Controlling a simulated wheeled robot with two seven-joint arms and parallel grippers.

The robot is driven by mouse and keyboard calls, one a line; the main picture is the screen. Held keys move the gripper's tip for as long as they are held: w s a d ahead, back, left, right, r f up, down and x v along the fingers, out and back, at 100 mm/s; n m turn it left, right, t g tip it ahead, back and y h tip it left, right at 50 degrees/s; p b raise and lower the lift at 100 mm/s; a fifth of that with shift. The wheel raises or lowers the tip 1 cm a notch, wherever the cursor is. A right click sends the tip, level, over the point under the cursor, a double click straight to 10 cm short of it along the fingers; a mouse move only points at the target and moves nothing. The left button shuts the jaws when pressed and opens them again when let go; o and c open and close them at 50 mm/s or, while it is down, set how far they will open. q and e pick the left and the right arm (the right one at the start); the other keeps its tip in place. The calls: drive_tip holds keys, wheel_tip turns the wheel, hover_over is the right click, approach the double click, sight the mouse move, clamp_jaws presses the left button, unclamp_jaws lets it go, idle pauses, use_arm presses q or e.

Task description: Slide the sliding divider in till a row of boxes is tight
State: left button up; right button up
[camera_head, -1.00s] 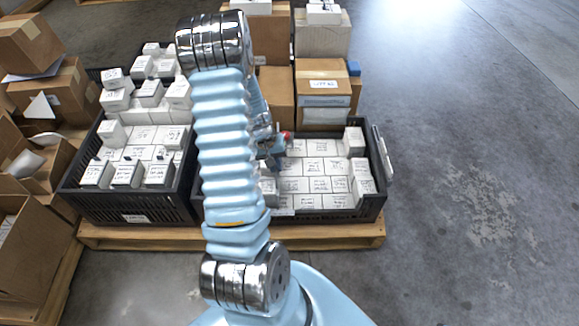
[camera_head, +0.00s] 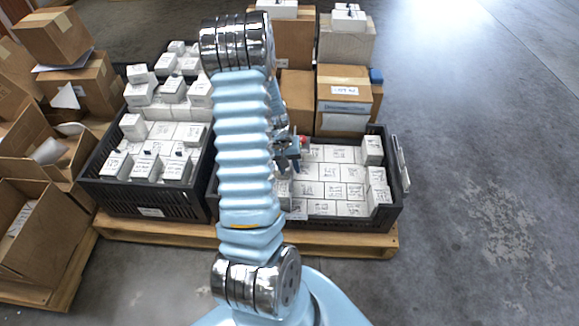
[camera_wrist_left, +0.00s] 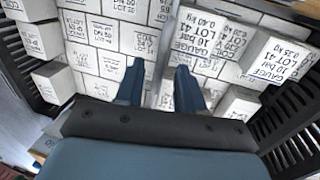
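The right black crate (camera_head: 330,222) holds rows of white labelled boxes (camera_head: 330,173). My left gripper (camera_head: 287,168) is over the left part of this crate, partly hidden behind my left arm. In the left wrist view its two blue fingers (camera_wrist_left: 160,85) are apart with nothing clearly held between them. They point down at the white boxes, and a box labelled GAUGE (camera_wrist_left: 197,42) is close to the right fingertip. I cannot make out the sliding divider; my arm hides the crate's left part in the head view. My right gripper is not in view.
A second black crate (camera_head: 148,200) with stacked white boxes stands at left on the same wooden pallet (camera_head: 340,240). Brown cartons (camera_head: 343,95) stand behind the right crate, and open cartons (camera_head: 40,220) are at far left. The floor at right is clear.

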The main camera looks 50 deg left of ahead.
use_arm(q)
wheel_tip(320, 180, up, 13)
drive_tip(key=s+a+p, duration=0.1)
drive_tip(key=s+p, duration=0.1)
drive_tip(key=shift+a, duration=0.35)
drive_tip(key=shift+w+d+f, duration=0.1)
drive_tip(key=shift+f, duration=0.05)
drive_tip(key=w+d+f+m+p, duration=0.1)
drive_tip(key=w+d+f+m, duration=0.15)
drive_tip(key=d+f, duration=0.6)
drive_tip(key=w+d+f+m+p, duration=0.15)
drive_tip(key=w+d+f, duration=0.35)
drive_tip(key=d, duration=0.7)
drive_tip(key=s+d+f+m+h, duration=0.1)
drive_tip(key=s+d+f+m, duration=0.1)
drive_tip(key=d, duration=0.7)
drive_tip(key=s+d+f+m+h, duration=0.1)
drive_tip(key=s+d+f, duration=0.3)
drive_tip(key=d, duration=0.5)
drive_tip(key=shift+s+d+m+g+h, duration=0.35)
drive_tip(key=shift+s+m, duration=0.25)
drive_tip(key=shift+s, duration=0.55)
drive_tip(key=shift+a, duration=0.1)
